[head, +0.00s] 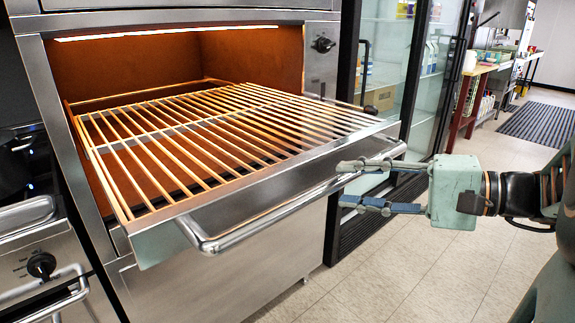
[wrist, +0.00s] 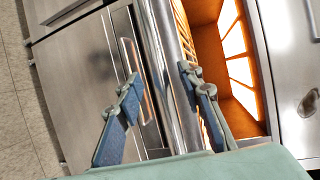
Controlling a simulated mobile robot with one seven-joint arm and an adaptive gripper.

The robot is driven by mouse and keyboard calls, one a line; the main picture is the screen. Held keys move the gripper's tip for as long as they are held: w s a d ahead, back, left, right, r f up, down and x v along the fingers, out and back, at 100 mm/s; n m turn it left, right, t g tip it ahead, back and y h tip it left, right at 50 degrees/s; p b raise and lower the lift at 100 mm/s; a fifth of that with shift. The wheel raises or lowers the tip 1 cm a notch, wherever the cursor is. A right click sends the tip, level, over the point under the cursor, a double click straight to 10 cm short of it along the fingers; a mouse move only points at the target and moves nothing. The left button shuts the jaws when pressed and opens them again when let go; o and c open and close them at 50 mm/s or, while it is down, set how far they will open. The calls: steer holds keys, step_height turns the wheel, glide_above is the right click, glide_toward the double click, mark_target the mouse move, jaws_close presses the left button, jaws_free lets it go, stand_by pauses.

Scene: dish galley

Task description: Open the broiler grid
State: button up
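The broiler grid (head: 215,130) is a slatted metal rack that sticks out of the lit orange broiler opening (head: 250,58) in the head view. A steel front panel (head: 285,183) runs along its near edge, with a round bar handle (head: 270,219) in front. My gripper (head: 343,182) is at the right part of the handle, one finger above and one below. In the wrist view, the handle bar (wrist: 168,88) passes between the fingertips of my gripper (wrist: 162,80). The fingers are apart, with a small gap showing on the left side of the bar.
A range with knobs (head: 41,264) stands at the left. The tiled floor (head: 400,270) is clear in front. Shelving (head: 475,85) and another mat (head: 540,123) lie farther back.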

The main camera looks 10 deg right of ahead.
steer(key=v, duration=0.8)
